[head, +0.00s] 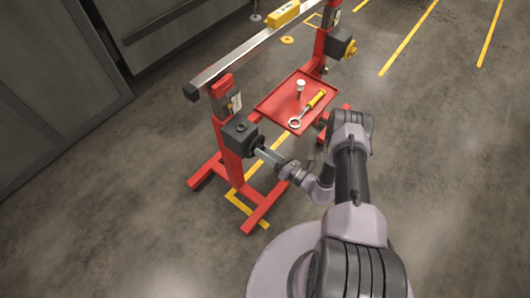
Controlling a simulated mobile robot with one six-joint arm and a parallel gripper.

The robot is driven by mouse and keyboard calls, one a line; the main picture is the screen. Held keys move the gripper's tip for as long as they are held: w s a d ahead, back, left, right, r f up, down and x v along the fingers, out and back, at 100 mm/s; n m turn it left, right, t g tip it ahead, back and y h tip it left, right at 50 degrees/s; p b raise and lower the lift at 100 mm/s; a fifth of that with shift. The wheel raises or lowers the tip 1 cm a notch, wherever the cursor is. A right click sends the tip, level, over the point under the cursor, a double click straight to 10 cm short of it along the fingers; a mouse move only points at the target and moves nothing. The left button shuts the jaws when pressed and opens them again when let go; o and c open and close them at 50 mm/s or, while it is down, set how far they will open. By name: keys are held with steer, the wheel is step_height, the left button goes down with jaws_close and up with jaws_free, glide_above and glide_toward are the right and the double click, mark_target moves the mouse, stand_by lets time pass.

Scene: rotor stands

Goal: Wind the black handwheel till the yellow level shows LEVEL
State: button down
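The yellow level (284,13) lies on the silver beam (240,57) near its far end. Its reading is too small to make out. The beam spans two red stands, the near one (229,150) with a black gearbox (241,137) on its side. My gripper (262,153) reaches that gearbox from the lower right, its tip at or just before the front face. I cannot make out a black handwheel there; the gripper may cover it. Whether the fingers are open or shut on something does not show.
The far stand carries a black box (341,42) with a yellow knob (351,50). A red tray (272,103) between the stands holds a yellow-handled wrench (309,107) and a white-topped piece (300,86). Grey cabinets (60,80) stand left. Open floor (440,160) lies right.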

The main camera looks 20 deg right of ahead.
steer(key=shift+n, duration=0.3)
steer(key=n+p, duration=0.4)
steer(key=n, duration=1.6)
steer(key=shift+s+a, duration=0.1)
steer(key=shift+f+n, duration=0.1)
steer(key=shift+n, duration=0.4)
steer(key=c, duration=0.9)
jaws_free()
